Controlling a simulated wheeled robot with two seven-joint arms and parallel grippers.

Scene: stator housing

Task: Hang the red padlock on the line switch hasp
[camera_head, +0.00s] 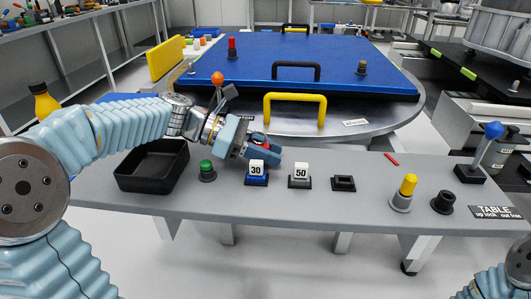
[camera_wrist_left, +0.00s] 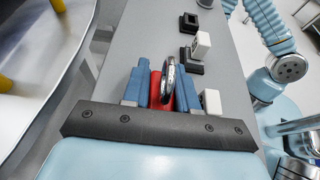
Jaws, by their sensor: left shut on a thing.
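My left gripper (camera_head: 264,152) is shut on the red padlock, above the front shelf near the "30" block. In the left wrist view the padlock's red body (camera_wrist_left: 155,88) sits between the blue fingers of the gripper (camera_wrist_left: 160,88), with its metal shackle (camera_wrist_left: 169,80) standing clear. In the head view only a little red (camera_head: 267,147) shows at the fingers. An orange ball knob (camera_head: 217,78) with a grey plate (camera_head: 231,91) rises behind my left wrist; its base is hidden. I cannot tell which part is the line switch hasp. My right gripper is out of view.
The shelf carries a black tray (camera_head: 151,166), a green button (camera_head: 207,167), white blocks marked "30" (camera_head: 257,167) and "50" (camera_head: 300,170), an empty black socket (camera_head: 343,183), a yellow knob (camera_head: 407,186) and a blue-ball lever (camera_head: 492,131). A yellow handle (camera_head: 294,97) stands behind.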

